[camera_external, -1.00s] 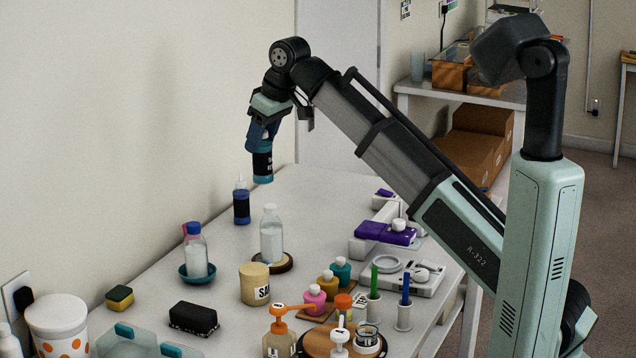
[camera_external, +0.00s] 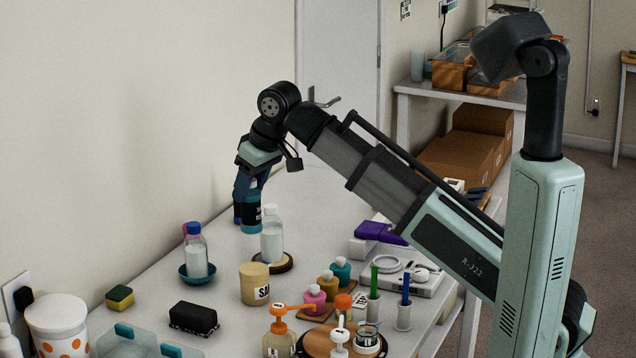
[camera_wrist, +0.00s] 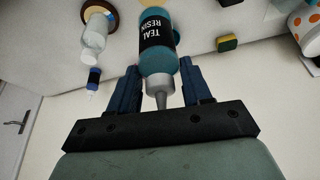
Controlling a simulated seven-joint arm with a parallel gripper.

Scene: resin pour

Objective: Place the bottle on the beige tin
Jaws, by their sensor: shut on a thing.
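My gripper (camera_external: 250,188) points down at the far end of the table, shut on a bottle (camera_external: 251,217) with a black label. In the wrist view the bottle (camera_wrist: 157,58) is teal, reads "TEAL RESIN", and its grey nozzle lies between the fingers of my gripper (camera_wrist: 161,85). It looks close to the table; I cannot tell whether it touches. The beige tin (camera_external: 253,284), with a white label on its side, stands nearer the camera, apart from the bottle. A beige edge at the top of the wrist view may be this tin.
A blue-capped bottle (camera_external: 196,252) sits in a teal dish (camera_external: 190,278) left of the tin.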

